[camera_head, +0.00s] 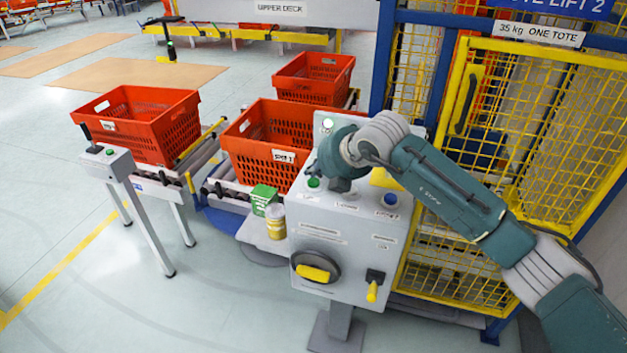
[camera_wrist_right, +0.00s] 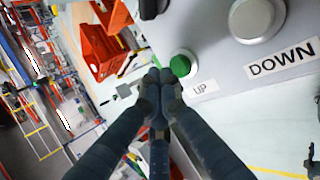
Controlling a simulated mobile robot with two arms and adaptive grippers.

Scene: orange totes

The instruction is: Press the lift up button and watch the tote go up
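The grey control box (camera_head: 340,265) stands in front of the lift cage. Its green button (camera_head: 314,183) has an UP label in the right wrist view, where the button (camera_wrist_right: 182,65) is round and close. My right gripper (camera_head: 341,186) reaches over the box from the right. In the wrist view its fingers (camera_wrist_right: 160,82) are together and empty, their tips beside the lower left of the green button. I cannot tell whether they touch it. Orange totes rest on conveyors: one nearest the box (camera_head: 268,145), one behind (camera_head: 314,78), one at left (camera_head: 137,125). My left gripper is not in view.
A pale round button (camera_wrist_right: 255,18) sits above the DOWN label. The box also has a blue button (camera_head: 390,200), a yellow-handled rotary knob (camera_head: 314,270) and a yellow-tipped lever (camera_head: 373,288). The yellow mesh lift cage (camera_head: 560,130) stands behind right. Floor at front left is clear.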

